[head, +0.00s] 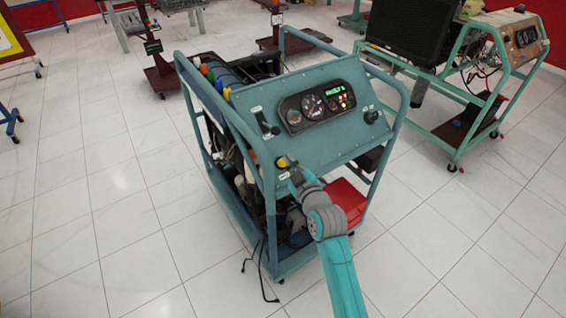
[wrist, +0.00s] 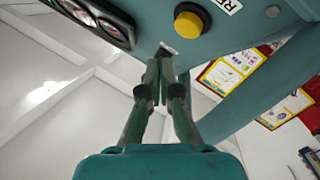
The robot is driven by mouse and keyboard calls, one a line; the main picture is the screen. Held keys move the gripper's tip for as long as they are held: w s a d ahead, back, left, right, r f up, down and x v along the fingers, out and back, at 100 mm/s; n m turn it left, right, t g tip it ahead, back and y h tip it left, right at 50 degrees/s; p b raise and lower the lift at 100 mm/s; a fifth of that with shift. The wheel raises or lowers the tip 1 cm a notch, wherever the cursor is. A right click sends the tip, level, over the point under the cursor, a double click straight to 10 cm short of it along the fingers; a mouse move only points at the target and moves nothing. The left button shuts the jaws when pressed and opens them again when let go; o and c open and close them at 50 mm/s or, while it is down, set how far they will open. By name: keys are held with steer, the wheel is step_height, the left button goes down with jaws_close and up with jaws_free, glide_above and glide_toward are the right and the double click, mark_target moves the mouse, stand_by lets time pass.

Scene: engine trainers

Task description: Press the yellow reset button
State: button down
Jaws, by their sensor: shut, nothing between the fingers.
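The yellow reset button (wrist: 189,22) is a round knob in a dark collar on the teal panel (wrist: 150,22), with a white label starting "RE" beside it. In the head view the button (head: 282,161) shows at the panel's lower left edge. My gripper (wrist: 161,66) is shut and empty, its fingertips together. In the wrist view the tips show below and a little left of the button. In the head view my gripper (head: 293,164) is close beside the button; I cannot tell whether it touches.
The gauge cluster (head: 317,105) sits higher on the panel, with a lever switch (head: 264,123) to its left and a dark knob (head: 371,116) to its right. A red box (head: 346,200) is low in the frame. Another trainer (head: 490,70) stands behind right. Floor at left is clear.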

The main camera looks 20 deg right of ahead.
steer(key=shift+w+a+f, duration=0.25)
steer(key=shift+w+f, duration=0.55)
steer(key=shift+f, duration=0.1)
stand_by(0.9)
steer(key=shift+w+f, duration=0.25)
steer(key=shift+f, duration=0.05)
steer(key=shift+w+a+f, duration=0.15)
steer(key=shift+w+f, duration=0.15)
steer(key=shift+f, duration=0.1)
stand_by(1.2)
steer(key=shift+s+d+r, duration=0.2)
steer(key=shift+s+r, duration=0.4)
steer(key=shift+r, duration=0.1)
steer(key=shift+r, duration=0.1)
steer(key=shift+s+d+r, duration=0.25)
steer(key=shift+s+r, duration=0.55)
steer(key=shift+r, duration=0.1)
steer(key=shift+s+d+r, duration=0.25)
steer(key=shift+s+r, duration=0.5)
steer(key=shift+r, duration=0.15)
